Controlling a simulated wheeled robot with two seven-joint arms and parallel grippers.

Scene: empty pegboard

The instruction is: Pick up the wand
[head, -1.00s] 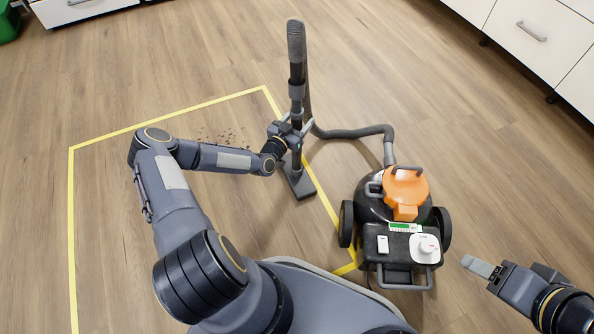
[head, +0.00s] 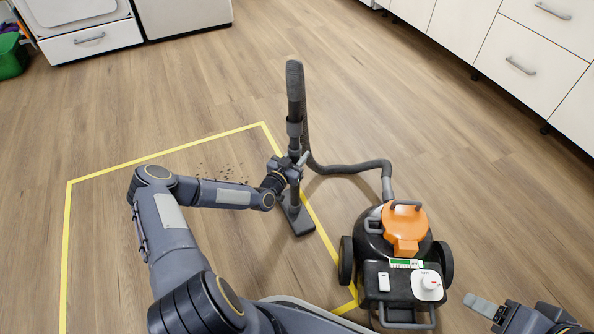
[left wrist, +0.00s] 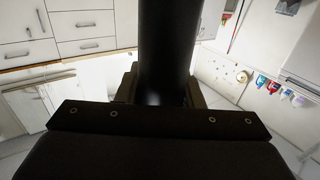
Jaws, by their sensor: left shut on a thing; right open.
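The wand (head: 295,128) is a dark upright vacuum tube with a ribbed top and a flat floor head (head: 297,218) at its lower end. It stands near the right line of a yellow taped outline, with its floor head at or close to the floor. My left gripper (head: 295,165) is shut around the wand's lower part. In the left wrist view the dark tube (left wrist: 168,60) runs up between the fingers. My right gripper (head: 482,306) is at the lower right, empty and apart from everything; only part of it shows.
A grey hose (head: 345,168) links the wand's top to a black and orange wheeled vacuum (head: 403,230) at the right. Dark crumbs (head: 225,172) lie inside the yellow outline (head: 165,152). White cabinets (head: 480,45) line the back right. A green bin (head: 10,55) stands far left. Open floor lies behind the wand.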

